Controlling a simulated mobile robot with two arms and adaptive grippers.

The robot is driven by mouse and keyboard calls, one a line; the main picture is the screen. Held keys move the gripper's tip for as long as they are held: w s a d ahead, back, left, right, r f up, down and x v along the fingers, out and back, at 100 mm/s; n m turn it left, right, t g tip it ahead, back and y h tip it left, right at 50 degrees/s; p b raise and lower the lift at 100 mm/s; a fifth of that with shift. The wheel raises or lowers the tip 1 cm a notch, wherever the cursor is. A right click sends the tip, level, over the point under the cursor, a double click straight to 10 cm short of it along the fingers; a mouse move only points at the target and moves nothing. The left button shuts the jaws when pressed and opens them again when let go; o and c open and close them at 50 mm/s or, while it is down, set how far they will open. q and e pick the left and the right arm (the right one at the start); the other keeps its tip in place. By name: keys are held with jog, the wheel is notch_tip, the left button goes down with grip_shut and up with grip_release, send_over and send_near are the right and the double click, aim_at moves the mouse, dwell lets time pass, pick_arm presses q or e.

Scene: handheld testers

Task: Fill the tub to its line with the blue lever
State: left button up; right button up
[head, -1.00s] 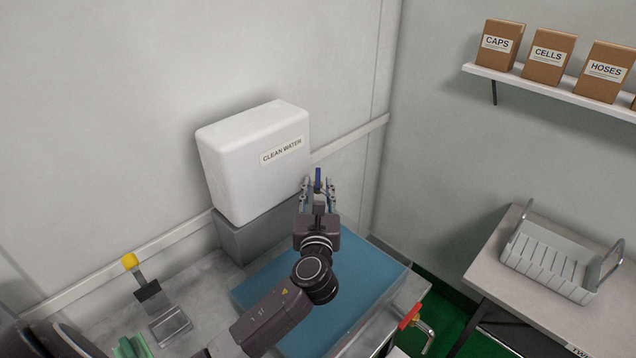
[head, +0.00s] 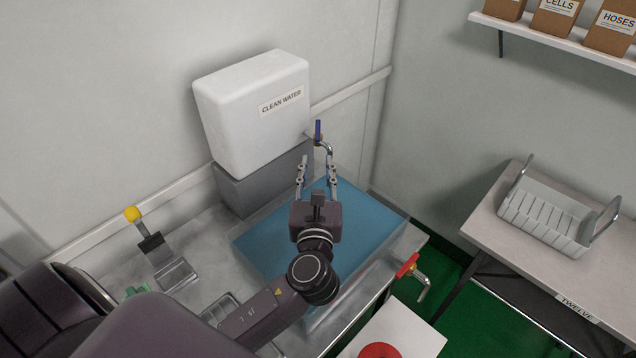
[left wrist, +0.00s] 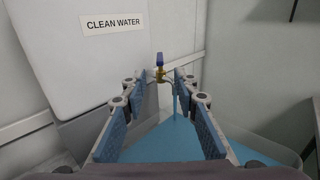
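The blue lever (head: 318,131) stands upright on the tap under the white CLEAN WATER tank (head: 255,105). It also shows in the left wrist view (left wrist: 160,59), above the brass tap body (left wrist: 160,75). A thin blue stream (left wrist: 175,102) appears to fall from the spout. The tub (head: 398,240) holds a wide blue surface of water; I cannot make out its fill line. My left gripper (head: 318,160) is open and empty over the tub, with the lever beyond its fingertips and apart from them. My right gripper is not in view.
A red-handled tap (head: 407,265) sticks out at the tub's right end. A yellow-tipped lever device (head: 150,243) stands on the metal bench at left. A white rack (head: 545,218) is on the right table. A white surface with a red round thing (head: 380,351) is at the bottom.

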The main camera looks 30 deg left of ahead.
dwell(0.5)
pick_arm(q)
jog(key=p, duration=0.3)
send_near(318, 120)
jog(key=shift+p+x, duration=0.45)
jog(key=shift+x, duration=0.8)
jog(key=shift+p+x, duration=0.35)
jog(key=shift+x, duration=3.25)
jog(key=shift+f, duration=0.1)
grip_shut()
